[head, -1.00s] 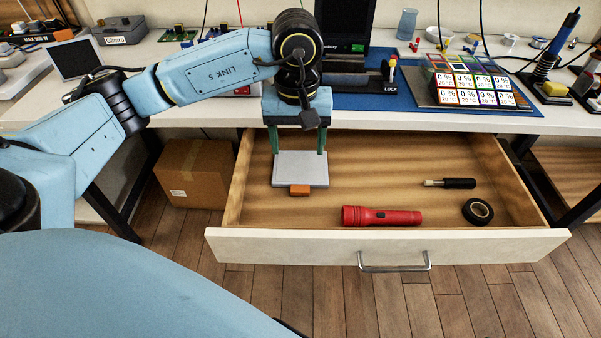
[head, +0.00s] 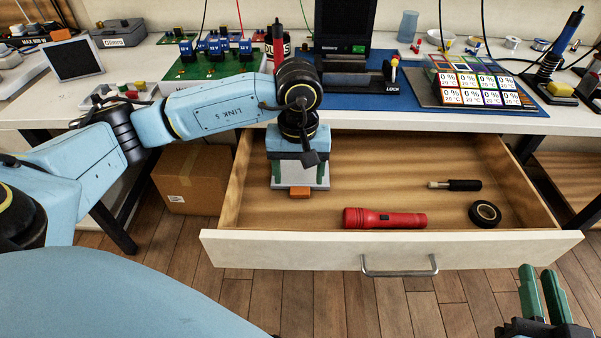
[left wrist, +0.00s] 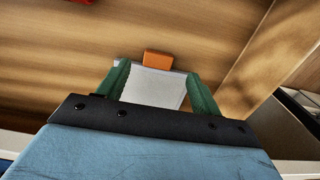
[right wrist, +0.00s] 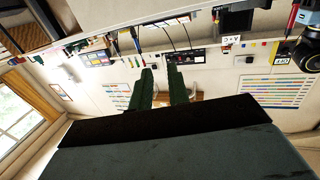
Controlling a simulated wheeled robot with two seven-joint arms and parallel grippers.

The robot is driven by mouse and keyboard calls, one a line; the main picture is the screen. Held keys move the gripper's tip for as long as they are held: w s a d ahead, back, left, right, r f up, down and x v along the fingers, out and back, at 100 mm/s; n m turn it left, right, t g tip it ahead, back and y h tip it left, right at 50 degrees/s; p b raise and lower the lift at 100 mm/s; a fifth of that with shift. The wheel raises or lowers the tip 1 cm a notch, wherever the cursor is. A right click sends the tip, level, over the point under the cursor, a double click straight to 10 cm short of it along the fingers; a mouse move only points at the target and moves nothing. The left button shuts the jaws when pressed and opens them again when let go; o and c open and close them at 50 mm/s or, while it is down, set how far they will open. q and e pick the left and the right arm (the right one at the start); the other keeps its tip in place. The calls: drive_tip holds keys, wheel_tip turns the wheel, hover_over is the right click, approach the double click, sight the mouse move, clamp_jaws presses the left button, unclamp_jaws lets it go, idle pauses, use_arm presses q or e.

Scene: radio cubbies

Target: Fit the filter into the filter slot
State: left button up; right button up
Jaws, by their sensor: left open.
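The filter looks to be a light grey flat plate (head: 298,172) with an orange tab (head: 300,193). It lies in the left part of the open drawer. My left gripper (head: 299,181) is over it from above, open, with one green finger on each side. The left wrist view shows the plate (left wrist: 154,88) between the spread fingers (left wrist: 160,90); I cannot tell whether they touch it. My right gripper (head: 544,293) is open and empty at the lower right, in front of the drawer. I cannot make out the filter slot for certain.
The drawer (head: 300,247) also holds a red flashlight (head: 384,218), a black tape roll (head: 484,213) and a dark-handled tool (head: 456,185). On the table above stand a black device with a LOCK lever (head: 345,78), a display panel (head: 478,82) and a green circuit board (head: 205,68). A cardboard box (head: 188,180) is below.

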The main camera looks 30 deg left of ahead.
sight(300, 191)
use_arm(q)
wheel_tip(300, 191, down, 4)
drive_tip(key=shift+w+d+r+b, duration=0.1)
drive_tip(key=shift+r+b, duration=0.1)
drive_tip(key=shift+b, duration=0.6)
drive_tip(key=shift+f, duration=0.25)
use_arm(e)
wheel_tip(300, 191, up, 7)
drive_tip(key=s+t+y, duration=0.1)
drive_tip(key=t+y, duration=0.1)
drive_tip(key=t, duration=0.3)
drive_tip(key=shift+s+a+r, duration=0.2)
drive_tip(key=shift+s+a, duration=0.15)
drive_tip(key=shift+a, duration=0.1)
use_arm(q)
drive_tip(key=c, duration=1.1)
drive_tip(key=shift+o, duration=0.2)
drive_tip(key=shift+r, duration=0.15)
